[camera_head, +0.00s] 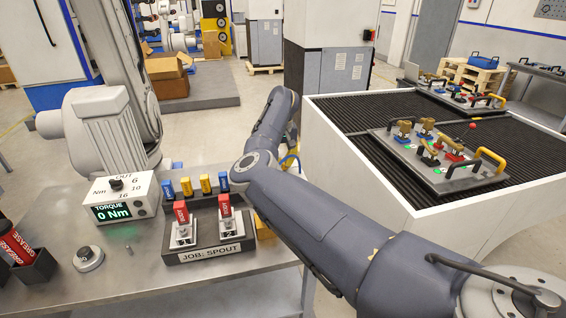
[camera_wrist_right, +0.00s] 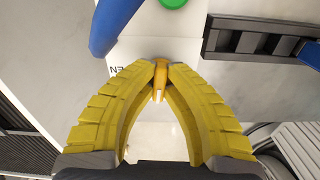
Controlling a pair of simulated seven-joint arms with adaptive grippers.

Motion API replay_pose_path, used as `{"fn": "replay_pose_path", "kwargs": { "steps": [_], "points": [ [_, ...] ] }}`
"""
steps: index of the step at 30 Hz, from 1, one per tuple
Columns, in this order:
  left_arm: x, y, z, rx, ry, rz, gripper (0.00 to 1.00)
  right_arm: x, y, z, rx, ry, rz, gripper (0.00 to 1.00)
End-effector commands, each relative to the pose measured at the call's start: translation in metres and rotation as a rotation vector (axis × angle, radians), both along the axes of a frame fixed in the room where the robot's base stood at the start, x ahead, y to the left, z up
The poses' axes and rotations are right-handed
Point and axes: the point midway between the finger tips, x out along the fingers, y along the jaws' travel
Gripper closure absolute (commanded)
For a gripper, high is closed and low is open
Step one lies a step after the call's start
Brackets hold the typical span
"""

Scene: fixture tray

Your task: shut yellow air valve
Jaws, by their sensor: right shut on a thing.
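In the right wrist view, a yellow valve handle (camera_wrist_right: 160,72) sits between the tips of my right gripper (camera_wrist_right: 160,67). The yellow padded fingers are shut on it, pinching its sides. Part of the handle is hidden by the fingertips. Below it is a pale panel with partly readable lettering, "EN", beside the left fingertip. In the head view my dark grey right arm reaches across the middle, and its gripper and the valve cannot be made out there. My left gripper is not in view.
The wrist view shows a blue tube (camera_wrist_right: 112,24), a green disc (camera_wrist_right: 173,3) and a dark slotted rail (camera_wrist_right: 250,42). A fixture tray (camera_head: 455,182) lies on the right table.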

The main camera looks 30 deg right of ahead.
Motion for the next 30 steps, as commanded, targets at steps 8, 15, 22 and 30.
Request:
{"fn": "replay_pose_path", "kwargs": {
  "steps": [8,15,22,30],
  "points": [
    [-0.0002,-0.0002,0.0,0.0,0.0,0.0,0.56,0.0,-0.0002,-0.0002,0.001,0.0,0.07,1.0],
    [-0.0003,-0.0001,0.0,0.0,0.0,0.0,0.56,0.0,-0.0004,-0.0001,0.002,-0.002,0.095,1.0],
    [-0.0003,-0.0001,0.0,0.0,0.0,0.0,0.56,0.0,-0.0004,-0.0001,0.001,-0.001,0.094,0.69],
    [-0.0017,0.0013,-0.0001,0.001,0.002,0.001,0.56,0.0,-0.0006,0.0004,0.001,-0.001,0.093,0.66]
  ]
}}
